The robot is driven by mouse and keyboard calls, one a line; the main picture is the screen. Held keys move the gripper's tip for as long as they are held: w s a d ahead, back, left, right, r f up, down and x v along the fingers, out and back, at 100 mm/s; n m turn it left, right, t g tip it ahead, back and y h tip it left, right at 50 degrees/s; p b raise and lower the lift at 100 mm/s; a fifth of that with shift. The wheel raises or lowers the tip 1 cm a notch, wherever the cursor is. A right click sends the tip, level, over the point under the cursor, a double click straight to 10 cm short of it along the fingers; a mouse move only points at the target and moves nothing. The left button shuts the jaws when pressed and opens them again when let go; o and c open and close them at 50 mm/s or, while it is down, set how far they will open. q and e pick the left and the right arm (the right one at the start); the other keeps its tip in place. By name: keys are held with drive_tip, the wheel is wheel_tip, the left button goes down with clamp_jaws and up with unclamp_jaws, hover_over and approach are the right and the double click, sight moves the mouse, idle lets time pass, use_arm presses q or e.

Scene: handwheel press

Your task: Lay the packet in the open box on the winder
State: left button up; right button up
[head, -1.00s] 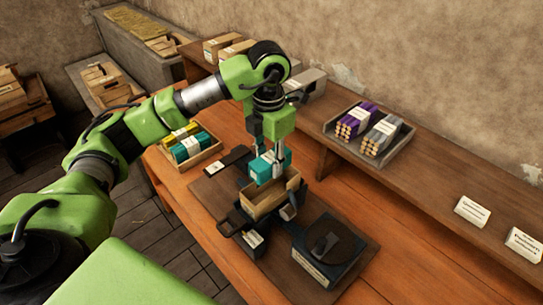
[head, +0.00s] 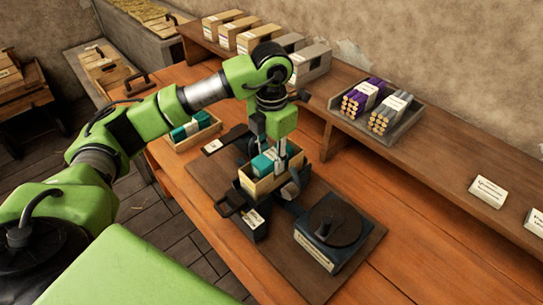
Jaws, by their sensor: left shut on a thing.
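The teal packet (head: 262,164) with a pale band is between the fingers of my left gripper (head: 272,156), which is shut on it. The packet is low in the open wooden box (head: 264,189), its upper part showing above the rim. The box sits on the dark winder (head: 254,225), which stands on a brown board. The box walls hide the packet's underside, so I cannot tell whether it touches the box floor. My right gripper is not in the head view.
A tray with teal packets (head: 196,128) stands at the left, partly behind my arm. A round dark disc on a block (head: 335,224) is close to the right of the winder. A shelf behind holds boxes (head: 222,24) and a tray of purple and grey bundles (head: 376,118).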

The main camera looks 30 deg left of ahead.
use_arm(q)
drive_tip(key=shift+f, duration=0.2)
drive_tip(key=shift+f+b, duration=0.65)
drive_tip(key=shift+b, duration=0.1)
drive_tip(key=shift+s+f, duration=0.1)
drive_tip(key=shift+s, duration=0.05)
drive_tip(key=o, duration=1.4)
drive_tip(key=shift+f, duration=0.1)
